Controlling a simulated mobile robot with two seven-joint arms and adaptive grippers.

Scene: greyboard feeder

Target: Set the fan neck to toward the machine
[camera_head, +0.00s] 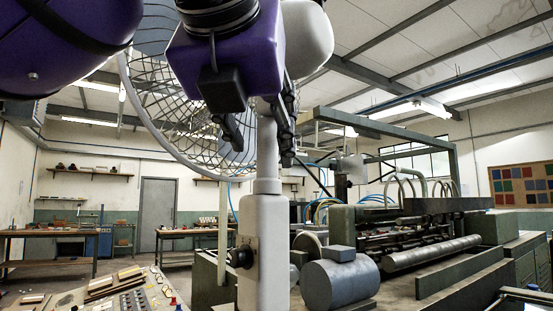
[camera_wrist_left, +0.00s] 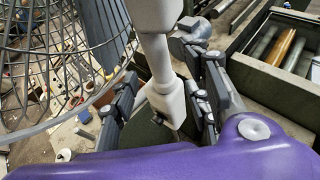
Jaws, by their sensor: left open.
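The fan stands close in front of me in the head view. Its wire cage (camera_head: 185,125) faces left and away, and its pale motor housing (camera_head: 306,40) is at the upper right. The pale fan post (camera_head: 265,215) runs down below, with a dark knob (camera_head: 241,257) on its side. My left gripper (camera_head: 262,135) is open, with its fingers on either side of the upper post. In the left wrist view the post (camera_wrist_left: 158,58) shows between the open fingers (camera_wrist_left: 165,95); contact cannot be told. My purple wrist hides most of the neck in the head view.
The green machine (camera_head: 440,255) with rollers and a grey motor (camera_head: 340,283) stands to the right of the post. A cluttered bench (camera_head: 105,290) is at the lower left. A workbench (camera_head: 60,240) and a door (camera_head: 158,205) are farther back.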

